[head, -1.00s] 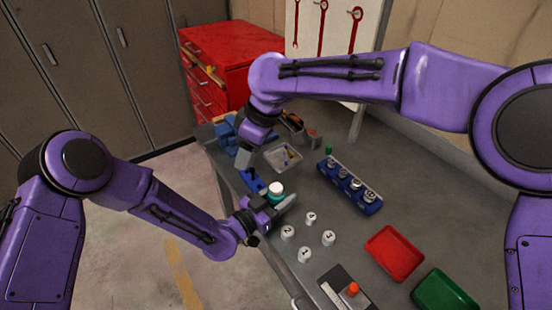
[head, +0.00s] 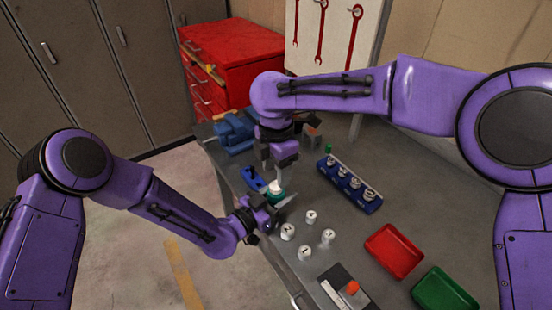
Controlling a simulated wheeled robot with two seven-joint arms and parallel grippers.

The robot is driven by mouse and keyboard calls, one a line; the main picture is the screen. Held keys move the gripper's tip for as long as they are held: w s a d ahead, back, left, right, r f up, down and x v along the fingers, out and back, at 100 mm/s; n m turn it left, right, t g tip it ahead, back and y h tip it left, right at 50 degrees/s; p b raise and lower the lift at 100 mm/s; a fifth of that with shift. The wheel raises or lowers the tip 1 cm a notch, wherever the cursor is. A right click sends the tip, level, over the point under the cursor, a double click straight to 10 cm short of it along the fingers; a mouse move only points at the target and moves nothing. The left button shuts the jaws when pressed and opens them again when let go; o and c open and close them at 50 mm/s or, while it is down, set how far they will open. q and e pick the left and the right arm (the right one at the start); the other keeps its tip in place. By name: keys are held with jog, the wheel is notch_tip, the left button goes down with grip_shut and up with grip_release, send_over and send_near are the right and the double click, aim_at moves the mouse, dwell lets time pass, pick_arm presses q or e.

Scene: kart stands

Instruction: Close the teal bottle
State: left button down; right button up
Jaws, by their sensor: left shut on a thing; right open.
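The teal bottle (head: 275,196) stands on the grey bench with a white cap (head: 276,186) on top; whether the cap is seated or loose is too small to tell. My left gripper (head: 276,203) is shut on the teal bottle from the left, its finger hiding part of the lower body. My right gripper (head: 277,172) is open and points down just above the bottle, its fingers close to the cap. I cannot tell whether the fingers touch it.
Several white numbered pots (head: 311,216) stand just right of the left gripper. A blue rack (head: 348,186) of silver-topped pieces lies beyond. A red tray (head: 394,251), a green tray (head: 444,289) and a blue vise (head: 234,131) are also on the bench.

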aim_at(276, 186)
jog(key=shift+f, duration=2.25)
grip_shut()
jog(key=m, duration=1.1)
jog(key=shift+m, duration=0.3)
jog(key=shift+o, duration=0.7)
grip_release()
notch_tip(276, 186, up, 12)
